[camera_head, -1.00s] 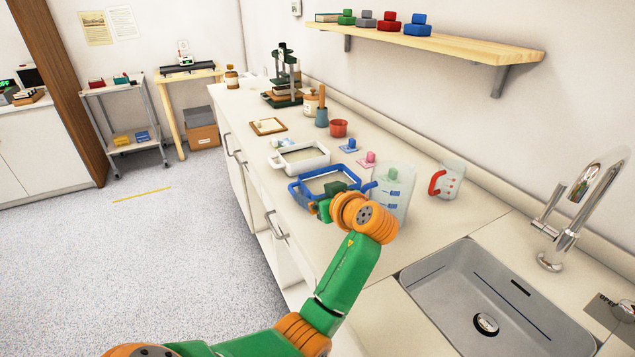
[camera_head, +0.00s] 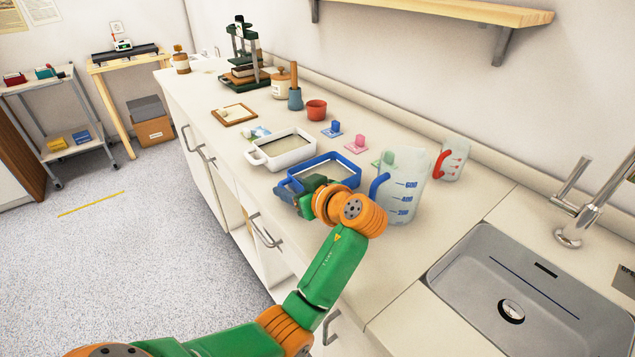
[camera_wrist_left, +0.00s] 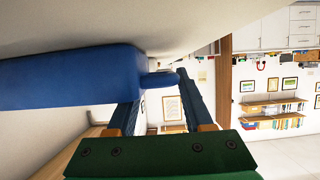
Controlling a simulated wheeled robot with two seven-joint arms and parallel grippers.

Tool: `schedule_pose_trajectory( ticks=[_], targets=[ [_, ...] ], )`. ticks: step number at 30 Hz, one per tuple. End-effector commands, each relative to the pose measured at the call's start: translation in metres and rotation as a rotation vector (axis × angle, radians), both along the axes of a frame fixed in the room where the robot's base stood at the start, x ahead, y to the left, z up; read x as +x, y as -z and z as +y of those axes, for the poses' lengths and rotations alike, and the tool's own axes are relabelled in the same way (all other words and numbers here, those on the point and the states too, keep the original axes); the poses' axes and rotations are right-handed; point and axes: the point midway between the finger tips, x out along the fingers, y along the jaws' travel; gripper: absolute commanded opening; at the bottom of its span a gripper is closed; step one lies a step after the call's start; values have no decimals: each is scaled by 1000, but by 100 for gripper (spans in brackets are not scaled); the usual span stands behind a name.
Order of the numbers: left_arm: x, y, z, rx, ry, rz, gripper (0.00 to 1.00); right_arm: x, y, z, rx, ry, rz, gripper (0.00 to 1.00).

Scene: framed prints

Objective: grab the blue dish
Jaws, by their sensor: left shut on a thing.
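The blue dish (camera_head: 338,163) is a rectangular tray with a pale inside, on the counter near its front edge. My left gripper (camera_head: 292,191) is at the dish's near left end, and my wrist hides part of that end. In the left wrist view the dish's blue wall (camera_wrist_left: 70,78) fills the left side, and my left gripper (camera_wrist_left: 158,82) is shut on the handle that juts from it. The right gripper is not in view.
A white dish (camera_head: 257,155) stands just behind the blue one. A measuring jug with a blue handle (camera_head: 407,190) stands close to its right, and a red-handled jug (camera_head: 453,160) farther right. The sink (camera_head: 480,270) is at the front right. Pink and blue stamps (camera_head: 357,144) lie behind.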

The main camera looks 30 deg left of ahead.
Motion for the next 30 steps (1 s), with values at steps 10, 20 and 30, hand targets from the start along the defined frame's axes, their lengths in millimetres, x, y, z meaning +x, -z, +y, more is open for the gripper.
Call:
schedule_pose_trajectory(
  ticks=[10,20,30],
  targets=[
    [0,0,0,-2,-1,1,0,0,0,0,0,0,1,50],
    [0,1,0,-2,-1,2,0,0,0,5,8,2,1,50],
    [0,1,0,-3,-1,3,0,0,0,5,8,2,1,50]
  ],
)
